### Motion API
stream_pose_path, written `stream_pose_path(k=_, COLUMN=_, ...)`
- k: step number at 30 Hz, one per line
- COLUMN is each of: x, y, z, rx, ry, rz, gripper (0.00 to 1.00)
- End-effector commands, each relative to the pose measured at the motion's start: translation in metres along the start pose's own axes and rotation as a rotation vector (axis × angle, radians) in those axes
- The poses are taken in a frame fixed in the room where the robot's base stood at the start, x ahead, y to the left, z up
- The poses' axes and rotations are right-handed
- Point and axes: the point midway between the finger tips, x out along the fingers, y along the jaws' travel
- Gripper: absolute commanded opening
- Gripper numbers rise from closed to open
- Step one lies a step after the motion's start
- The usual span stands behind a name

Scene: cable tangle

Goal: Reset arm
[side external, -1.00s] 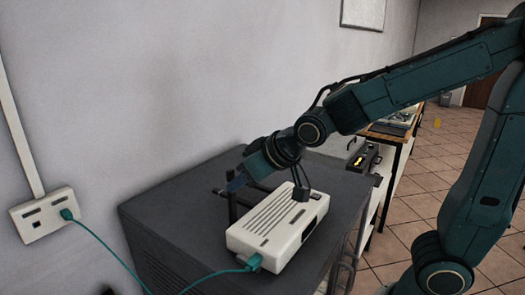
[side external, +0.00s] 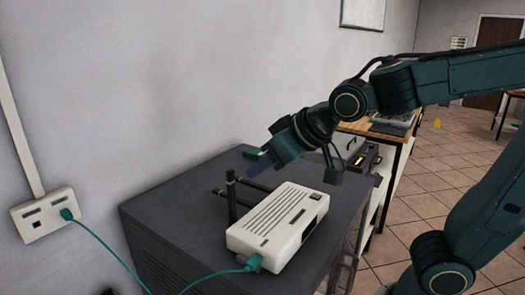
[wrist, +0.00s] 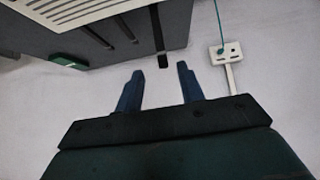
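My gripper (side external: 258,166) is in the air above the dark cabinet, behind the white box, near the top of the black posts. In the wrist view my gripper (wrist: 161,76) has its two blue fingers apart with nothing between them. The white slotted box (side external: 280,218) lies on the cabinet top; part of it shows at the upper left of the wrist view (wrist: 70,12). A teal cable (side external: 112,254) runs from a plug at the box's near end to the white wall socket (side external: 45,215).
Black posts (side external: 232,197) stand beside the box on the dark cabinet (side external: 180,203). A small green object (side external: 250,153) lies at the cabinet's back edge, near the wall. A workbench (side external: 385,128) stands behind at the right.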

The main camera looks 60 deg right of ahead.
Motion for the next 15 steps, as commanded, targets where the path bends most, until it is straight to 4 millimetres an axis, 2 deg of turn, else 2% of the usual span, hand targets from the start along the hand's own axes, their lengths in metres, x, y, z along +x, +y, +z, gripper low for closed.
stream_pose_path(k=8, x=-0.001, y=0.002, z=0.002, rx=0.002, ry=-0.004, rz=0.001, gripper=0.38)
stream_pose_path(k=11, x=-0.006, y=0.007, z=0.008, rx=0.006, ry=-0.022, rz=0.004, gripper=0.38)
stream_pose_path(k=15, x=-0.019, y=0.018, z=0.026, rx=0.013, ry=-0.07, rz=0.007, gripper=0.38)
